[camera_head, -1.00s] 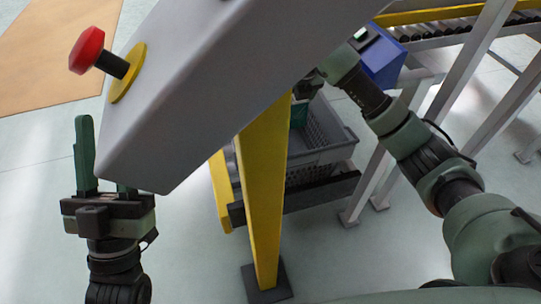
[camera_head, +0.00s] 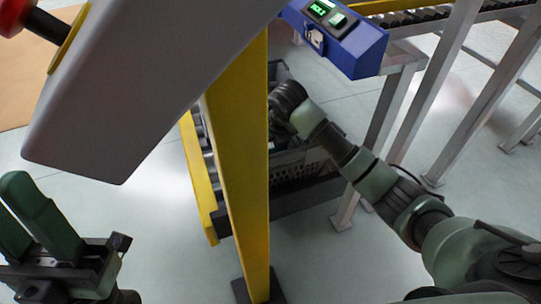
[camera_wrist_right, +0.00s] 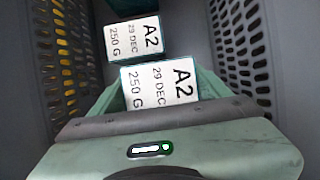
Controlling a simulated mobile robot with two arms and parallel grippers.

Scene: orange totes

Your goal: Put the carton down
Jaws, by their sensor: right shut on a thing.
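My right gripper (camera_wrist_right: 160,88) is shut on a carton (camera_wrist_right: 158,84) in the right wrist view. The carton's white label reads A2, 29 DEC, 250 G, and green fingers are at its sides. It is between the walls of a grey crate (camera_wrist_right: 240,45). A second carton (camera_wrist_right: 133,38) with the same label is just beyond it in the crate. I cannot tell whether the held carton touches the crate's floor. In the head view my right arm reaches down into the crate (camera_head: 300,165); its fingers are hidden there. My left gripper (camera_head: 30,215) is empty, with its fingers apart, at the lower left.
A yellow post (camera_head: 240,150) stands in front of the crate and hides part of it. A large grey housing (camera_head: 140,75) with a red button (camera_head: 12,15) fills the upper left. A blue box (camera_head: 340,40) is on a roller conveyor frame (camera_head: 385,120) at the right.

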